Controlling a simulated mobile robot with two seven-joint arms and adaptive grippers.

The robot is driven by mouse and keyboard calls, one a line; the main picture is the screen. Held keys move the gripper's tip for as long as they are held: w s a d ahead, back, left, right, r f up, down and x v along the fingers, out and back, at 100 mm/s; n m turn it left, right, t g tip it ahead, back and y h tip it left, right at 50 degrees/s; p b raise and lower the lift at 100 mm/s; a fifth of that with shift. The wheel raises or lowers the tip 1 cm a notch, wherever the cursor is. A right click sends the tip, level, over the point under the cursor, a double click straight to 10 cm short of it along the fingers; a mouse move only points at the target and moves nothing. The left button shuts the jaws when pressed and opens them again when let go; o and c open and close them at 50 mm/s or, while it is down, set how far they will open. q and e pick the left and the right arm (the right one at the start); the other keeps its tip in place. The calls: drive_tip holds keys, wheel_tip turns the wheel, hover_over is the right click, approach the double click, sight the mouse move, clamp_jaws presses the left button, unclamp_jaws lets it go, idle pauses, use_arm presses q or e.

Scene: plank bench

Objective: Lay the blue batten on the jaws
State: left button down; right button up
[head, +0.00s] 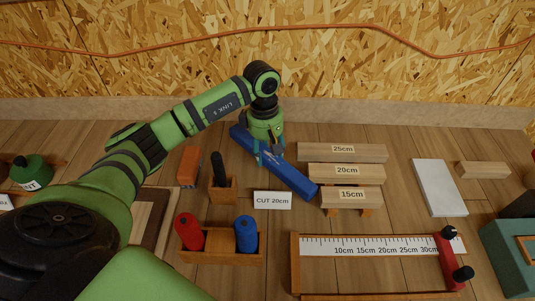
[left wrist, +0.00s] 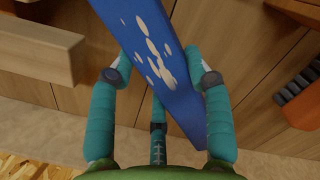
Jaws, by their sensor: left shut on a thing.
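The blue batten (head: 292,179) lies slantwise behind the "CUT 20cm" card in the head view. My left gripper (head: 270,158) comes down over it from above and is shut on it. In the left wrist view the batten (left wrist: 150,45) runs between the teal fingers, with pale blotches on its face. I cannot tell whether it touches the bench. No part is plainly marked as the jaws. A wooden ruler frame (head: 296,265) with a red clamp-like piece (head: 449,262) stands at the front right. My right gripper is not in view.
Wooden blocks marked 25cm (head: 315,152), 20cm (head: 320,171) and 15cm (head: 332,196) stand right of the batten. The "CUT 20cm" card (head: 272,204) and a crate (head: 220,257) with red and blue cylinders are in front. An orange block (head: 188,167) is left; a white slab (head: 438,187) lies right.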

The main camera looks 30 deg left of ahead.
sight(265, 148)
use_arm(q)
wheel_tip(265, 148, down, 2)
drive_tip(key=shift+f+p, duration=0.15)
drive_tip(key=shift+p, duration=0.2)
drive_tip(key=shift+f+b, duration=0.3)
drive_tip(key=c, duration=0.5)
unclamp_jaws()
drive_tip(key=shift+c, duration=0.2)
drive_tip(key=shift+r, duration=0.35)
drive_tip(key=r+b, duration=0.1)
drive_tip(key=r, duration=0.2)
drive_tip(key=r+b, duration=0.1)
drive_tip(key=r, duration=0.3)
drive_tip(key=a+r+b, duration=0.1)
drive_tip(key=r, duration=0.2)
drive_tip(key=shift+w+r+b, duration=0.2)
drive_tip(key=shift+r+b, duration=0.1)
drive_tip(key=shift+b, duration=0.1)
drive_tip(key=shift+a+r, duration=0.1)
drive_tip(key=shift+r, duration=0.4)
drive_tip(key=shift+s+f, duration=0.1)
